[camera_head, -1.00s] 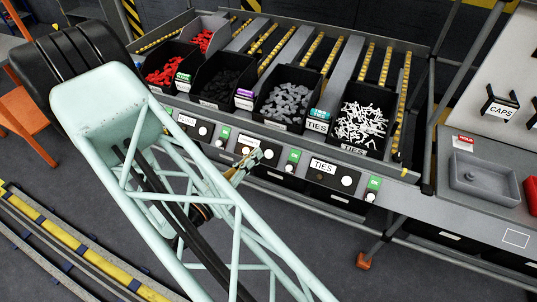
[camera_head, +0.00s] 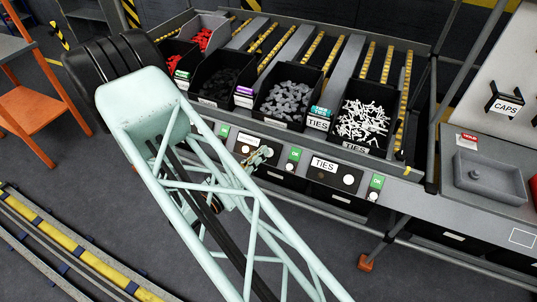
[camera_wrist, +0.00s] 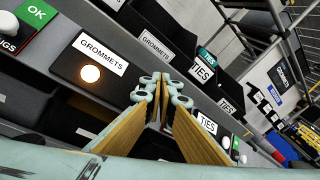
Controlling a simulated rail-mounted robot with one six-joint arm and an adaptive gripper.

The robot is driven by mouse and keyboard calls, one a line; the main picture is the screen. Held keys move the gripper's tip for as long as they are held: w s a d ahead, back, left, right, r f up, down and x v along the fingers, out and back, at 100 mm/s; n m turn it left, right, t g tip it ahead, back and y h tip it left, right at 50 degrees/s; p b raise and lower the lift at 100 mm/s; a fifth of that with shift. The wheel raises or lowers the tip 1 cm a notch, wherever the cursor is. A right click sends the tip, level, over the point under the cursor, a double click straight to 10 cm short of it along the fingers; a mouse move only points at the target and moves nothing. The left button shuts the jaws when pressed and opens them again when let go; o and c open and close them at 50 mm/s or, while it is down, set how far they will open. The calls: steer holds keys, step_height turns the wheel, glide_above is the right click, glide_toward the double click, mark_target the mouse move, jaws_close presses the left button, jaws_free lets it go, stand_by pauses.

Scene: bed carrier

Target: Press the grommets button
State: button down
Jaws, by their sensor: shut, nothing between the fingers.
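The grommets button (camera_wrist: 90,73) is a round, glowing warm-white button on a black panel in the wrist view, just below a white GROMMETS label (camera_wrist: 100,55). My gripper (camera_wrist: 158,82) is shut and empty. In the wrist view its fingertips appear to the right of the button, over the right end of the panel, and the button is uncovered. In the head view my gripper (camera_head: 264,153) is in front of the control strip beneath the bin of grey parts; whether it touches the panel cannot be told.
A green OK sign (camera_wrist: 36,14) with a white knob is left of the panel. A TIES panel (camera_head: 326,169) with its own buttons is to the right. Bins of black, grey (camera_head: 288,101) and white parts (camera_head: 362,121) stand above the strip.

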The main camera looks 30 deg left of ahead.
mark_target(273, 145)
steer(key=shift+w+a+f, duration=0.1)
steer(key=shift+w+f, duration=0.35)
steer(key=shift+f, duration=0.05)
steer(key=shift+w+a+f+b, duration=0.1)
steer(key=shift+w+f+b, duration=0.3)
steer(key=shift+w+f, duration=0.25)
stand_by(2.8)
steer(key=shift+s+r, duration=0.15)
steer(key=shift+r, duration=0.05)
steer(key=shift+s+r+p, duration=0.35)
steer(key=shift+s+r, duration=0.1)
stand_by(0.3)
steer(key=shift+s+r, duration=0.1)
stand_by(0.3)
steer(key=shift+s+d+r+p, duration=0.2)
steer(key=shift+s+r+p, duration=0.3)
steer(key=shift+s+r, duration=0.35)
steer(key=shift+s+d+r+p, duration=0.2)
steer(key=shift+s+r+p, duration=0.3)
steer(key=shift+s+r, duration=0.3)
